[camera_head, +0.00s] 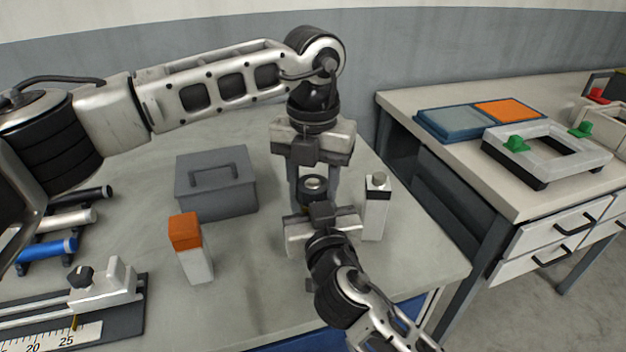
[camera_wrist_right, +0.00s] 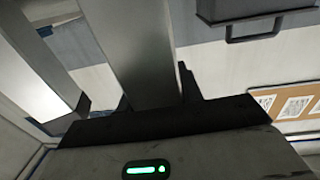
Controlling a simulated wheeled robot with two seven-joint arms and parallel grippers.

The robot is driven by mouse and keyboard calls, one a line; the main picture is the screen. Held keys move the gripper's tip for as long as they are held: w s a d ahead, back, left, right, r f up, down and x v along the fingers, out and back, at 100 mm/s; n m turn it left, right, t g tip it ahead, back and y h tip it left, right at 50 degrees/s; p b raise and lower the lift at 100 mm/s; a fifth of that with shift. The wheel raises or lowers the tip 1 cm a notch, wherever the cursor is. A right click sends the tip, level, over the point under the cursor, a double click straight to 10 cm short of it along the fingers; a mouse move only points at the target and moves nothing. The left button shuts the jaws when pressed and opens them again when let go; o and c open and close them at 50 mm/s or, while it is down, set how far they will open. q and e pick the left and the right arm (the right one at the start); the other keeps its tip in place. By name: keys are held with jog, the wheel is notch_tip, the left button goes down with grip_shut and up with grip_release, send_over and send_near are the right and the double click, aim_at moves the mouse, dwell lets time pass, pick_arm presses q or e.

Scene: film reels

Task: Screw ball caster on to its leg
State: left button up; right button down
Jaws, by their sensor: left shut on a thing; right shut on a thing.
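The ball caster (camera_head: 313,187), a short black cylinder with a silvery top, sits between the fingers of my left gripper (camera_head: 313,194). This gripper points down and is shut on the caster. My right gripper (camera_head: 321,217) is just below and in front of it, reaching up from the lower right. In the right wrist view, a long grey bar (camera_wrist_right: 135,50) stands between the short black fingers of my right gripper (camera_wrist_right: 152,98); it appears to be the leg. In the head view my right gripper hides the leg, so I cannot tell whether caster and leg touch.
A white block with a black band and silvery top (camera_head: 377,208) stands close right of the grippers. A grey lidded box (camera_head: 216,196) and an orange-topped white block (camera_head: 192,250) stand to the left. A side table (camera_head: 440,165) is at the right.

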pick_arm(q)
jog(key=m, duration=0.4)
jog(key=o, duration=1.1)
